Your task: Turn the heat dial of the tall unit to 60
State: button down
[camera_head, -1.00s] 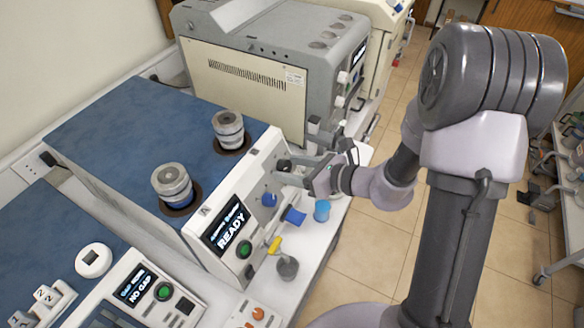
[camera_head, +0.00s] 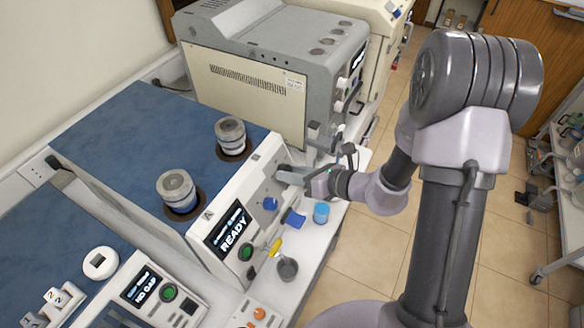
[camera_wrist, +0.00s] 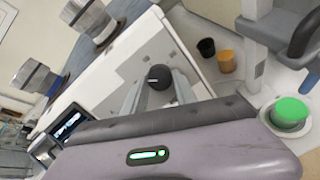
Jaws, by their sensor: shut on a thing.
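The tall unit (camera_head: 212,208) is a white-grey box with a blue top and a sloping front that reads READY. The black heat dial (camera_wrist: 158,74) shows between my fingertips in the wrist view. In the head view, my fingers mostly hide the dial. My gripper (camera_head: 284,176) is at the far end of that front panel and shut on the dial. Its two fingers (camera_wrist: 161,83) lie on either side of the dial in the wrist view. The dial's scale and pointer are too small to read.
Two lidded metal cups (camera_head: 230,136) stand in the blue top. A blue knob (camera_head: 270,204), a blue spout (camera_head: 294,219) and a green button (camera_head: 245,252) are on the same front. A blue cup (camera_head: 321,212) stands below. A large grey unit (camera_head: 325,85) stands close behind.

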jog(key=m+p, duration=0.6)
jog(key=shift+r+h, duration=0.3)
jog(key=m+p, duration=0.3)
jog(key=m, duration=0.1)
jog(key=shift+a, duration=0.1)
jog(key=shift+f+m+p, duration=0.15)
jog(key=shift+m+p, duration=0.15)
jog(key=shift+m, duration=0.1)
jog(key=c, duration=1)
grip_release()
jog(key=v, duration=1.7)
jog(key=shift+d+r+g+p, duration=0.2)
jog(key=shift+r+g+p, duration=0.1)
jog(key=shift+r+p, duration=0.05)
